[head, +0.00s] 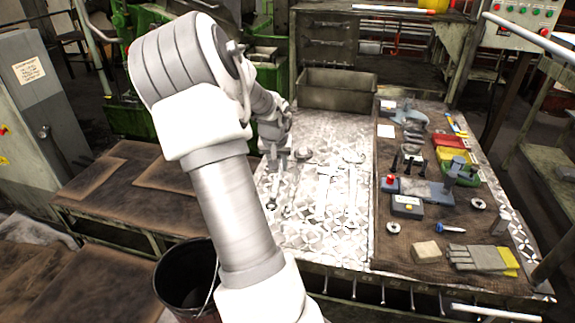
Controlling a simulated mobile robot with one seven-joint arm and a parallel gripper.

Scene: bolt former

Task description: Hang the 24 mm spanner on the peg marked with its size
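Several pale metal spanners lie on the bright patterned metal plate (292,235); one long spanner (351,190) lies lengthwise on its right side. Their sizes cannot be read, so I cannot tell which is the 24 mm one. My gripper (273,162) points down over the left part of the plate, near the spanners' left side. It is small and blends with the plate, so its opening and any hold are unclear. A row of short pegs (383,294) sticks out below the bench's front edge; no size marks are legible.
A grey bin (338,90) stands behind the plate. A black bucket (172,285) stands at front left.

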